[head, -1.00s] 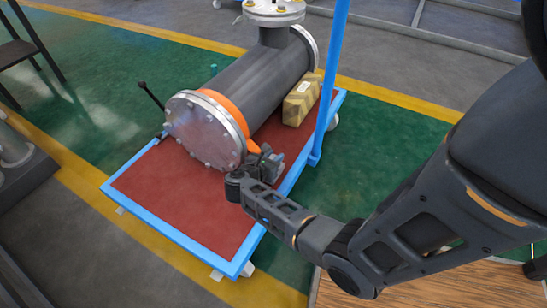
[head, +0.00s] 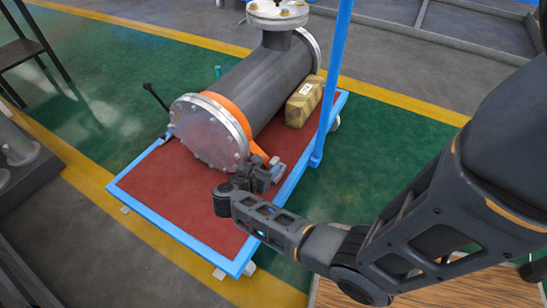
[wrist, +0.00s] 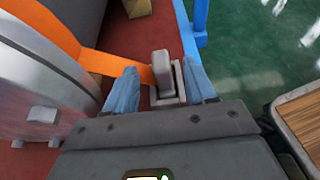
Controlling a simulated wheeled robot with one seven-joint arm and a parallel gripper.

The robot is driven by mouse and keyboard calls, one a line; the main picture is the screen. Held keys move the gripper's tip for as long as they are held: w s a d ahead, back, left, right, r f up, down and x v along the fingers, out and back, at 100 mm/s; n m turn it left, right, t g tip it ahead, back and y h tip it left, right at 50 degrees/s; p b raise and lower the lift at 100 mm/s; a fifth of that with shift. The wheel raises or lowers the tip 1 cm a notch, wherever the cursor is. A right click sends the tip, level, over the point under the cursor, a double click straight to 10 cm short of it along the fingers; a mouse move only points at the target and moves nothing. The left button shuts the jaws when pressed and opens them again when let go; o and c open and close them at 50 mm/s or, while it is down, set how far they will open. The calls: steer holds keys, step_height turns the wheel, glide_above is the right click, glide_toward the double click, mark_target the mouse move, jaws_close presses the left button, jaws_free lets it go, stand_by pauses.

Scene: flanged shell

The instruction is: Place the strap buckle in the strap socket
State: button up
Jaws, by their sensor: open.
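An orange strap (wrist: 95,58) runs down from the grey shell and also shows in the head view (head: 259,151). At its end is the grey strap buckle (wrist: 161,70), a small upright block. The grey strap socket (wrist: 180,84) is low on the cart deck around the buckle's base. The buckle appears to stand in it, but I cannot tell how deep. My gripper (wrist: 161,88) is open, one blue-grey finger on each side of the buckle with visible gaps. In the head view my gripper (head: 266,176) is low over the deck beside the shell's flange, hiding part of the socket.
The flanged shell (head: 245,100) lies on a red-decked cart with a blue frame (head: 185,237). A blue post (head: 331,90) rises on the cart's right edge near my arm. A taped box (head: 304,101) sits behind. The front deck (head: 180,195) is clear.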

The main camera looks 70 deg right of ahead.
steer(key=s+a+r+m+t+y, duration=0.4)
steer(key=s+a+r+m+t, duration=0.1)
steer(key=a+r, duration=0.4)
steer(key=s+a+r+m+t+y, duration=0.4)
steer(key=s+a+r+m+t, duration=0.1)
steer(key=a+r, duration=0.5)
steer(key=s+a+r+m+t+y+p, duration=0.1)
steer(key=s+a+r+m+t+y, duration=0.4)
steer(key=a+r, duration=0.5)
steer(key=s+a+t, duration=0.2)
steer(key=t, duration=0.1)
steer(key=shift+s+r, duration=0.15)
steer(key=shift+r, duration=0.1)
steer(key=shift+a, duration=0.1)
